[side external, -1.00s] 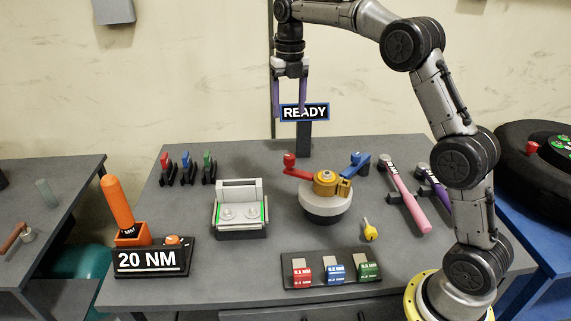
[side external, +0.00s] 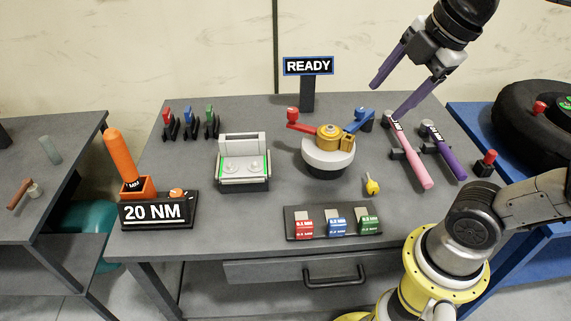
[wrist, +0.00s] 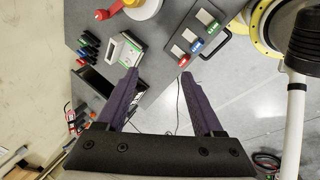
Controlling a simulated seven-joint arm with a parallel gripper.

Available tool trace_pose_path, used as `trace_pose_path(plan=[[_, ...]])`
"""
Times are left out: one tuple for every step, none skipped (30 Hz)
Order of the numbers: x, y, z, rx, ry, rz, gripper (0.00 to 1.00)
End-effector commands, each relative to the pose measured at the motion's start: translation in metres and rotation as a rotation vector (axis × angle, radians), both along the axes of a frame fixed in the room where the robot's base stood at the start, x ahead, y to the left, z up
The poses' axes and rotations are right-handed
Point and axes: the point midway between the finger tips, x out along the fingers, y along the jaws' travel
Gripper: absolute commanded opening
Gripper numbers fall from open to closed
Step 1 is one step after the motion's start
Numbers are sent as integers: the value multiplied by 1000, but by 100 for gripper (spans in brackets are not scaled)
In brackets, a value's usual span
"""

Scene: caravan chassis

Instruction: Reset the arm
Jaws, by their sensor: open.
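My gripper (side external: 392,92) is open and empty, with two purple fingers spread apart. In the side external view it is high at the upper right, above the back right part of the grey table (side external: 255,110). In the wrist view my gripper (wrist: 158,72) also shows open, with nothing between the fingers and floor visible beyond them. It touches none of the tools on the table as far as I can see.
A READY sign (side external: 308,66) stands at the table's back. A round fixture (side external: 328,155) with red and blue arms is mid-table. Pink (side external: 412,160) and purple (side external: 445,155) tools lie right. An orange-handled tool (side external: 122,158) stands left. A black tyre (side external: 535,125) is far right.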

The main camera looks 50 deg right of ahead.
Motion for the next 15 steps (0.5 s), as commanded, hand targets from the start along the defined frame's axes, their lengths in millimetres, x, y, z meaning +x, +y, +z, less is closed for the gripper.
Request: trace_pose_path(plan=[[-11, 1, -11, 47, -11, -93, 69], [-16, 2, -17, 78, -17, -154, 69], [-22, 2, -26, 121, -22, -237, 69], [-26, 3, -32, 153, -26, -299, 69], [-30, 3, -39, 185, -28, -363, 69], [-34, 3, -47, 228, -30, -447, 69], [-37, 3, -53, 259, -30, -510, 69], [-40, 3, -59, 291, -32, -573, 69], [-42, 3, -67, 331, -29, -656, 69], [-44, 3, -72, 359, -26, -717, 69], [-44, 3, -77, 385, -22, -775, 69], [-45, 3, -81, 419, -20, -846, 69], [-44, 3, -83, 444, -22, -895, 69], [-44, 3, -85, 466, -24, -939, 69], [-43, 3, -84, 495, -30, -989, 69]])
